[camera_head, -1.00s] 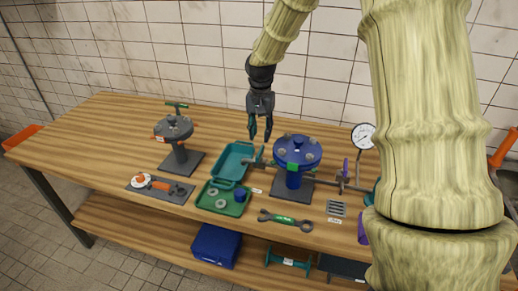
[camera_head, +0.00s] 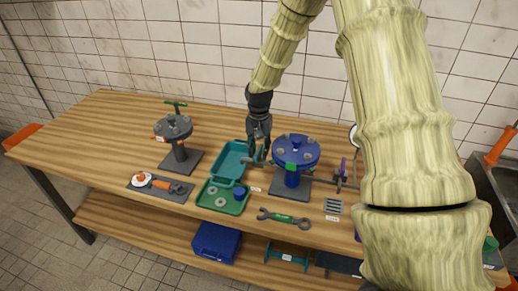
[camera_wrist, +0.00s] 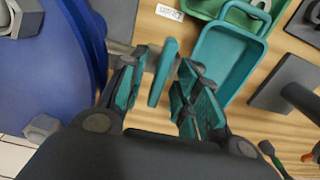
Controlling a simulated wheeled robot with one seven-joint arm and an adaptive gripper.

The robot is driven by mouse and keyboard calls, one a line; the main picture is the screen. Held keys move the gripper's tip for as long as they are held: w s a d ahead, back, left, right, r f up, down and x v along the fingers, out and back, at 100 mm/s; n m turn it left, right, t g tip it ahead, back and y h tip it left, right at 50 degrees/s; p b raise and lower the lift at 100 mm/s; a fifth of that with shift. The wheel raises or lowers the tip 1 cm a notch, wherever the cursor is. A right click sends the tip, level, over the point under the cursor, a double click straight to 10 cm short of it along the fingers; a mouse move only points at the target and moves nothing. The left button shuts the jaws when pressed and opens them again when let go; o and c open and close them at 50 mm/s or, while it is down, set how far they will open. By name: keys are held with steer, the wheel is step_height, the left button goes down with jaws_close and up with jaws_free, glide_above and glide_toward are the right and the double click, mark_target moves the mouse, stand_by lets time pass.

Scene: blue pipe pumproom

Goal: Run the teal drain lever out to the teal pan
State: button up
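The teal drain lever (camera_wrist: 162,72) stands between the two spread fingers of my gripper (camera_wrist: 165,80) in the wrist view, with a gap visible on each side. It joins a grey pipe stub from the blue flanged vessel (camera_head: 296,152). In the head view my gripper (camera_head: 258,153) is low at the vessel's left side and largely hides the lever. The teal pan (camera_head: 231,161) lies on the table just left of my gripper. It also shows in the wrist view (camera_wrist: 228,62), right of the lever, and looks empty.
A green tray (camera_head: 222,207) with rings and a blue part lies in front of the pan. A wrench (camera_head: 285,218) lies at the front edge. A second flanged stand (camera_head: 174,130) is at left. The table's back left is clear.

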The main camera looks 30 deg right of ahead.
jaws_close()
steer(key=shift+n, duration=0.3)
steer(key=n+p, duration=0.1)
steer(key=n, duration=0.3)
steer(key=shift+w, duration=0.1)
steer(key=n, duration=0.4)
steer(key=shift+n+p, duration=0.3)
steer(key=shift+n, duration=0.1)
steer(key=n, duration=0.4)
steer(key=shift+n+p, duration=0.3)
steer(key=shift+p, duration=0.1)
steer(key=shift+n+p, duration=0.35)
steer(key=shift+n, duration=1.75)
steer(key=shift+r, duration=0.1)
